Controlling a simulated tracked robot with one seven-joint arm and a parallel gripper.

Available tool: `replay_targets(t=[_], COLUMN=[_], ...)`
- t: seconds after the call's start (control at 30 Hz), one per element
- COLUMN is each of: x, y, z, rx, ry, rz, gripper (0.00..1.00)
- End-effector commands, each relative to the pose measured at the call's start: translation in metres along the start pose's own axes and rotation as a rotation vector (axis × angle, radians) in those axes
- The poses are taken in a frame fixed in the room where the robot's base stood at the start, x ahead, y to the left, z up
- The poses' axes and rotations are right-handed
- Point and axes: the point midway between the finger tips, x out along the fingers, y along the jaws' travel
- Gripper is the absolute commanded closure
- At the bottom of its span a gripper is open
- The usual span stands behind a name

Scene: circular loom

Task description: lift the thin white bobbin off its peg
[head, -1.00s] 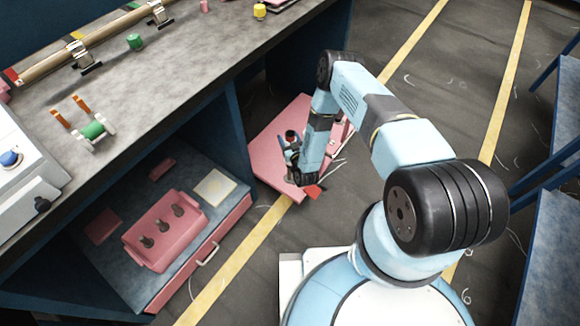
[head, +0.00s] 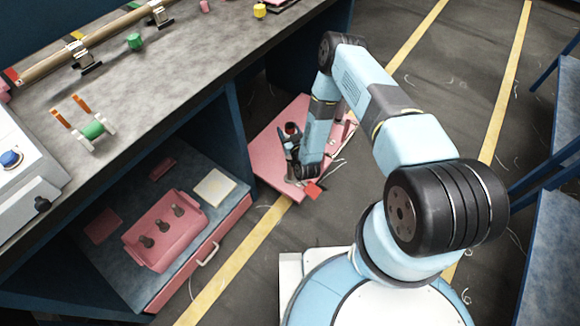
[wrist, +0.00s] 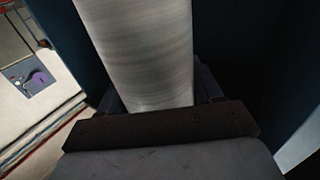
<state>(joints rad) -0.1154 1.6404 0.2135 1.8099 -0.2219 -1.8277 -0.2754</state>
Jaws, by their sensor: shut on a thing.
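My gripper (wrist: 160,115) is shut on a pale grey-white cylinder, the thin white bobbin (wrist: 140,50), which fills the middle of the wrist view between the dark fingers. Its lower end is hidden behind the dark bar of my gripper. In the head view my gripper (head: 284,142) hangs over the pink low platform (head: 264,165) beside the bench. The bobbin cannot be made out there, and neither can its peg. A small dark thing with a red top (head: 291,128) shows right by my fingers; I cannot tell whether it touches them.
The grey workbench (head: 190,75) stands left of my arm, with an open pink drawer (head: 225,226) below it holding a pink block with several dark knobs. A blue bench post (head: 237,130) is close left of the platform.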

Motion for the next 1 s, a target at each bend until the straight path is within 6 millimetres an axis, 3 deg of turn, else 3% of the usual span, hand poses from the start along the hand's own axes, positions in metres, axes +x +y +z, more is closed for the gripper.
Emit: replay_targets(t=[0.63,1.0], x=[0.001,0.0], y=[0.0,0.0], z=[-0.063,-0.072], rx=[-0.001,0.0], ry=[0.002,0.001], rz=[0.0,0.0], gripper=[1.0,1.0])
